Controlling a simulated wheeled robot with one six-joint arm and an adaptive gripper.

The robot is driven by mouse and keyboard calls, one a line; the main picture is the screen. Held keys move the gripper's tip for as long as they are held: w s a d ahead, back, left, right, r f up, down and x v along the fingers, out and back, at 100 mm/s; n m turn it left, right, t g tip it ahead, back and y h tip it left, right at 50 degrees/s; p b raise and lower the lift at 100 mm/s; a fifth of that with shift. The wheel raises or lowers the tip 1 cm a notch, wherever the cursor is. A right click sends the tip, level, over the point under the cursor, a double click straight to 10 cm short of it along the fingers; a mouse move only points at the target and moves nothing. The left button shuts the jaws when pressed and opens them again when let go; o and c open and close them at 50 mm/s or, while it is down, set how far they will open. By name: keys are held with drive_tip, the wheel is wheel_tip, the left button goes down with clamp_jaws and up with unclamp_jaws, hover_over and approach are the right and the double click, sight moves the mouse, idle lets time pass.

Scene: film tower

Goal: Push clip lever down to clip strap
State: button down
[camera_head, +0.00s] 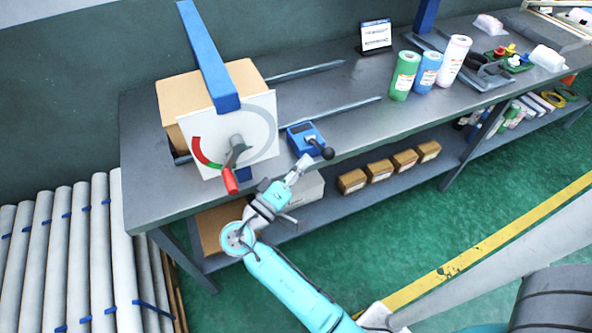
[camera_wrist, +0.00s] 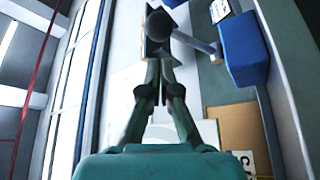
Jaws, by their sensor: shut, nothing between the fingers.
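The clip is a blue unit (camera_head: 305,136) with a small display on the front edge of the bench. Its grey lever, ending in a black ball knob (camera_head: 327,153), sticks out past the bench edge. My gripper (camera_head: 303,162) is shut and empty, just left of the knob. In the wrist view, my fingertips (camera_wrist: 158,62) are near the black knob (camera_wrist: 159,23); I cannot tell whether they touch. The lever rod (camera_wrist: 196,43) runs right to the blue unit (camera_wrist: 243,48).
The dial panel (camera_head: 262,120) has a red-handled crank (camera_head: 231,178) projecting close left of my arm. Green, blue and white rolls (camera_head: 428,70) stand farther right on the bench (camera_head: 345,115). Small boxes sit on the lower shelf. White rolls (camera_head: 65,250) stand at left.

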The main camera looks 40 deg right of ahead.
sight(319, 146)
drive_tip(key=shift+x, duration=2.7)
drive_tip(key=shift+f, duration=0.15)
drive_tip(key=shift+s+a+f+m+g+h, duration=0.1)
drive_tip(key=shift+s+f+m+g+h, duration=0.15)
drive_tip(key=shift+f+m, duration=0.5)
drive_tip(key=shift+s+a+f+m+g+h, duration=0.2)
drive_tip(key=shift+f+m, duration=0.25)
drive_tip(key=shift+f, duration=0.55)
drive_tip(key=shift+s+d+f+m+g+h, duration=0.15)
drive_tip(key=shift+s+f+m+g, duration=0.15)
drive_tip(key=shift+f+m, duration=0.45)
drive_tip(key=shift+f, duration=0.3)
drive_tip(key=shift+a+f, duration=0.1)
